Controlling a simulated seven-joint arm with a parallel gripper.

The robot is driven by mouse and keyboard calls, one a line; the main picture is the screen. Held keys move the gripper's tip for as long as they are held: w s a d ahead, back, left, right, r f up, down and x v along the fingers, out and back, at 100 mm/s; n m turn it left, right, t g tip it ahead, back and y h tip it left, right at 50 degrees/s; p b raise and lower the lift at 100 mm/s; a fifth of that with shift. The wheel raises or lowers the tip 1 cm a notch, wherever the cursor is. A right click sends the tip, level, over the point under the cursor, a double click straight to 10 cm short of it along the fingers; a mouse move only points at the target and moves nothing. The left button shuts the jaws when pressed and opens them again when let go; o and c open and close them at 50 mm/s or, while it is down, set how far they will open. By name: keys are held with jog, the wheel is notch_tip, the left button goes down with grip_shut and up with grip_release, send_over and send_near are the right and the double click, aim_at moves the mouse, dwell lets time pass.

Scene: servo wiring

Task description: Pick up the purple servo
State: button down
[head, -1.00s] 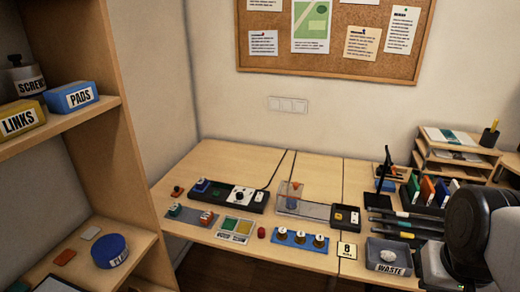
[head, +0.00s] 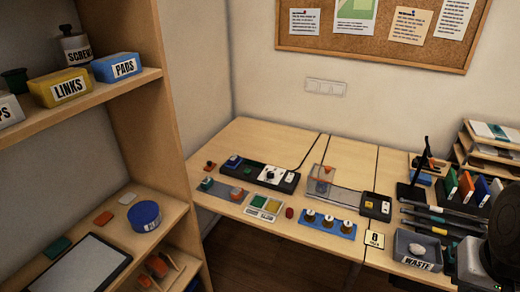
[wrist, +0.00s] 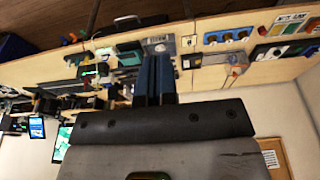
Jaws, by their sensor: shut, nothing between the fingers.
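I cannot make out a purple servo for certain in either view. Small coloured blocks sit at the left of the desk in the head view: a blue block (head: 233,161) on a dark panel, a teal block (head: 207,184) and an orange block (head: 237,193) on a grey strip. My gripper (wrist: 154,60) shows in the wrist view with its two dark blue fingers together and empty. It points over the desk, which appears upside down there. In the head view only part of my arm shows at the right edge, and the fingers are hidden.
A clear box (head: 321,180) stands mid-desk, near a blue plate with round knobs (head: 328,223). A wooden shelf (head: 150,110) with a blue PADS box (head: 117,67) stands at the left.

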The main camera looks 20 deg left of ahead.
jog(key=c, duration=1.8)
grip_release()
jog(key=o, duration=1.6)
jog(key=shift+o, duration=0.2)
jog(key=w+a+f+m+g+y, duration=0.1)
jog(key=w+a+m+y, duration=0.3)
jog(key=w+a, duration=1.25)
jog(key=w+a+f+m+g+y, duration=0.2)
jog(key=w+a+m+y, duration=0.2)
jog(key=w+a, duration=1.3)
jog(key=w+a+f+m+y, duration=0.2)
jog(key=w+a+f+m, duration=0.1)
jog(key=w+a+f, duration=0.4)
jog(key=w+a+f+m+y, duration=0.1)
jog(key=w+a+f+m, duration=0.2)
jog(key=w+a+f, duration=0.4)
jog(key=w+a+f+m+y, duration=0.2)
jog(key=w+a+f, duration=0.5)
jog(key=a+f, duration=0.6)
jog(key=shift+w+a+m+y, duration=0.15)
jog(key=shift+a+m, duration=0.3)
jog(key=shift+a, duration=0.5)
jog(key=shift+s+a+m+y, duration=0.15)
jog(key=shift+a+m, duration=0.3)
jog(key=shift+a, duration=0.45)
jog(key=shift+w+a+f, duration=0.15)
jog(key=shift+a, duration=0.1)
